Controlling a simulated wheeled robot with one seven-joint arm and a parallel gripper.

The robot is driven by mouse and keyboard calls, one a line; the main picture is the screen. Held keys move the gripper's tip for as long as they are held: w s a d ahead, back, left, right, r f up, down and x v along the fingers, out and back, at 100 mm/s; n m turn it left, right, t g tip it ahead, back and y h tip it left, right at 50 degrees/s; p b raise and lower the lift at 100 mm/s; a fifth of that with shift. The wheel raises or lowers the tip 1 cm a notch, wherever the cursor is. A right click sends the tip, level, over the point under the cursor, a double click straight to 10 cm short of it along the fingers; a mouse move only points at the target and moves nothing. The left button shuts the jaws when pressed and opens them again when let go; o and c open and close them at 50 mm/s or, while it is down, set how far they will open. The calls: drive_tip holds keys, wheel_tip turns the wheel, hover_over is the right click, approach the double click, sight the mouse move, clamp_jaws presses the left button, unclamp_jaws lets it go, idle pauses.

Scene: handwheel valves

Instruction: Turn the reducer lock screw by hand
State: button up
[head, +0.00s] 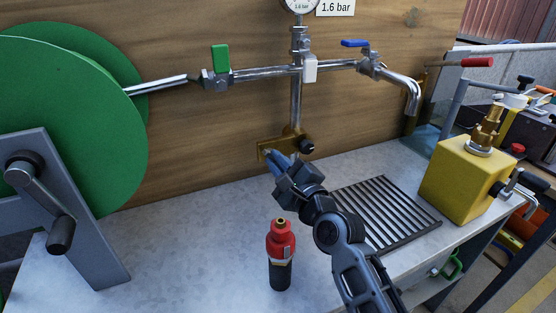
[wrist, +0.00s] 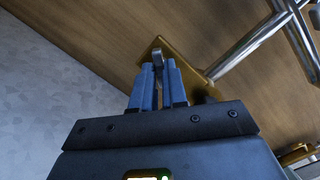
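The reducer lock screw (wrist: 158,57) is a small silver piece standing out from the brass reducer block (wrist: 148,48) in the wrist view. In the head view the brass block (head: 268,146) sits low on the wooden wall, at the foot of the vertical pipe. The screw is mostly hidden there by my fingertips. My gripper (head: 270,157) reaches the left part of the block. In the wrist view its two blue fingers (wrist: 160,75) lie close together, one on each side of the screw, and appear to touch it. A narrow gap shows between them.
A black knob (head: 307,146) is on the block's right end. Pipes with a green-handled valve (head: 220,58) and a blue-handled valve (head: 356,44) run above. A red-and-black bottle (head: 280,255), a drain grate (head: 388,213) and a yellow block (head: 462,182) stand on the bench. A green reel (head: 70,110) is left.

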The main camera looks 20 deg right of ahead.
drive_tip(key=o, duration=0.4)
drive_tip(key=shift+s, duration=0.15)
drive_tip(key=s, duration=0.5)
drive_tip(key=shift+s+p, duration=0.35)
drive_tip(key=shift+s, duration=0.05)
